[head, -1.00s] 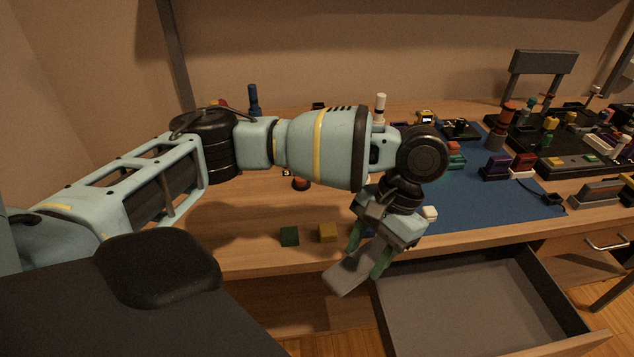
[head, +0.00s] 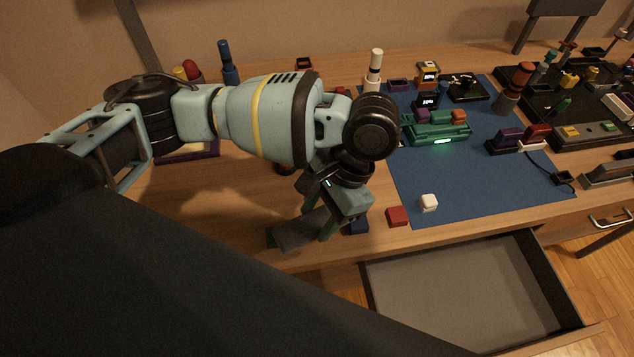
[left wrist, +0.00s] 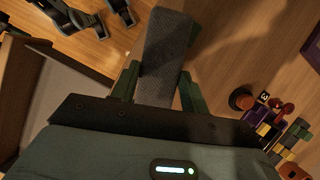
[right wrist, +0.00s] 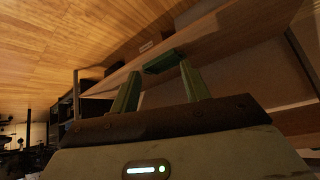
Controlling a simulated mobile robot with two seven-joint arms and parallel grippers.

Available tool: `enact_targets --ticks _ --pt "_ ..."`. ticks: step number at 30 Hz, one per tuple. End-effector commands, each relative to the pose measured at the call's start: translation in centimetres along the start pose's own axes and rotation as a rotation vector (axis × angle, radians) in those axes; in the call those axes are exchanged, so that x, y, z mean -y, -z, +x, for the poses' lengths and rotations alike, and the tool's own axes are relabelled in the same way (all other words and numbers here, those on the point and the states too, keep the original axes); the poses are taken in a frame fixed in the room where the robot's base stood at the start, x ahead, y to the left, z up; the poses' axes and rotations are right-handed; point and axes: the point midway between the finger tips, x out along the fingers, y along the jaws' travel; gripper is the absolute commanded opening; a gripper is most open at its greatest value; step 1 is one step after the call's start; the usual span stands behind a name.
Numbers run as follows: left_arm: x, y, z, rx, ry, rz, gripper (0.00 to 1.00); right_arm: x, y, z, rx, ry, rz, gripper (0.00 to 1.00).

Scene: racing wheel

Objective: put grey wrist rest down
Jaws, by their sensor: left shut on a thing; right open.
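The grey wrist rest (head: 299,232) is a flat dark-grey bar. My left gripper (head: 302,224) is shut on it near the table's front edge, left of the open drawer. In the left wrist view the wrist rest (left wrist: 168,50) sticks out between the two green fingers of the left gripper (left wrist: 157,84). I cannot tell whether it touches the table. My right gripper (right wrist: 160,85) shows only in the right wrist view, open and empty, with wood surfaces beyond it.
An open, empty drawer (head: 450,300) juts out below the table edge. A blue mat (head: 480,180) carries a green lit device (head: 437,128).

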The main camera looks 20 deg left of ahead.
Motion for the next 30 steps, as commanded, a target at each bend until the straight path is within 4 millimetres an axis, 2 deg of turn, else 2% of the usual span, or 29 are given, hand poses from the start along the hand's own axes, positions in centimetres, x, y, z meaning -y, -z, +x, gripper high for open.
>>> enact_targets --ticks 1,6,9,14,17,20,30 --pt "-1.8 -0.5 -0.8 -0.009 0.032 0.075 0.21 -0.1 1.4 -0.6 -0.022 -0.002 -0.004 0.46" --pt "-5.5 -1.1 -0.8 -0.019 0.098 0.242 0.21 -0.2 2.3 -1.3 -0.033 -0.005 -0.011 0.46" --pt "-6.5 -1.3 -0.7 -0.021 0.115 0.287 0.21 -0.2 1.9 -1.6 -0.024 -0.005 -0.012 0.46" --pt "-6.8 -1.3 -0.5 -0.021 0.122 0.305 0.21 -0.2 1.5 -1.6 -0.015 -0.005 -0.013 0.46" --pt "-6.4 -1.0 -0.5 -0.020 0.121 0.302 0.21 -0.3 1.3 -1.5 -0.013 -0.005 -0.013 0.46" --pt "-5.1 -0.3 -0.5 -0.018 0.119 0.298 0.21 -0.3 1.0 -1.4 -0.009 -0.004 -0.012 0.46" --pt "1.7 3.5 -1.3 -0.018 0.119 0.296 0.21 -0.2 0.6 -0.6 -0.006 -0.002 -0.009 0.46"
